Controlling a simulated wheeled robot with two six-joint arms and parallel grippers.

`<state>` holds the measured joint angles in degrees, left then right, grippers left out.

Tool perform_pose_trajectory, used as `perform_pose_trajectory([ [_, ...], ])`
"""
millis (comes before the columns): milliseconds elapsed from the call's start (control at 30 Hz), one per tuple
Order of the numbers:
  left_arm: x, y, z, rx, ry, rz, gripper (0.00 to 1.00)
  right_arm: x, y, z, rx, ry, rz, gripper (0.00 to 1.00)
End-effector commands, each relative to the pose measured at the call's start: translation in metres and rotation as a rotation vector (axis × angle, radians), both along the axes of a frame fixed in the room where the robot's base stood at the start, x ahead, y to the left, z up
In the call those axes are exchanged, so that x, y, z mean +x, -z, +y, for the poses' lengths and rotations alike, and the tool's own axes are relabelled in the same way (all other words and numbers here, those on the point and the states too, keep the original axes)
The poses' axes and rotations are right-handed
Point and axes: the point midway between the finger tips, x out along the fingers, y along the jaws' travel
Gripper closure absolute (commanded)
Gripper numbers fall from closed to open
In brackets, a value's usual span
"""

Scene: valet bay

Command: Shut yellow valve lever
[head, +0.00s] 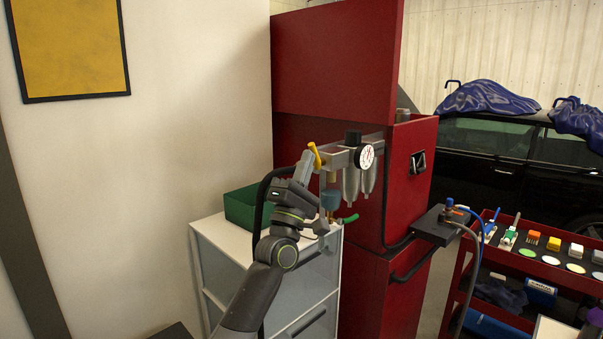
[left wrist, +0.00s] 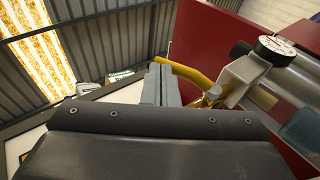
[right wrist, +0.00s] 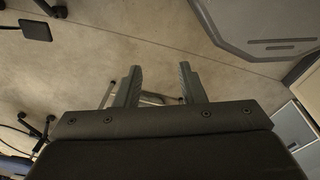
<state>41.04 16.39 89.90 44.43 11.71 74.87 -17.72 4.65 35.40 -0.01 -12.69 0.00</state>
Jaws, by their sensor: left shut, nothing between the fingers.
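The yellow valve lever (head: 315,156) is on the left end of the grey air-supply unit (head: 347,157), standing steeply up with a slight lean to the left. In the left wrist view the lever (left wrist: 188,72) runs from its brass pivot to just beside my fingertips. My left gripper (head: 304,166) is shut and empty, immediately left of the lever; it also shows in the left wrist view (left wrist: 160,76). I cannot tell whether fingers and lever touch. My right gripper (right wrist: 161,83) is open and empty above the floor in the right wrist view.
The unit carries a round gauge (head: 364,156) and hangs beside a red cabinet (head: 395,210). Below is a white drawer unit (head: 210,240) with a green bin (head: 240,207). A red cart (head: 455,285) with small items stands at right, before a dark car (head: 490,150).

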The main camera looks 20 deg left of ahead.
Motion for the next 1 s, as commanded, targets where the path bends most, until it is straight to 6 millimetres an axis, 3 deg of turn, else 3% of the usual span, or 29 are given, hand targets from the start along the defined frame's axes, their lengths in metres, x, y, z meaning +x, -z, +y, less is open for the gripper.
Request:
perform_pose_trajectory([
  [500,0.015,-0.020,-0.006,0.001,0.001,0.000,1.00,0.014,0.005,0.002,0.002,-0.003,-0.019,0.64],
  [1000,0.020,-0.025,-0.008,0.000,0.000,0.000,1.00,0.010,0.008,0.002,0.002,-0.003,-0.015,0.64],
])
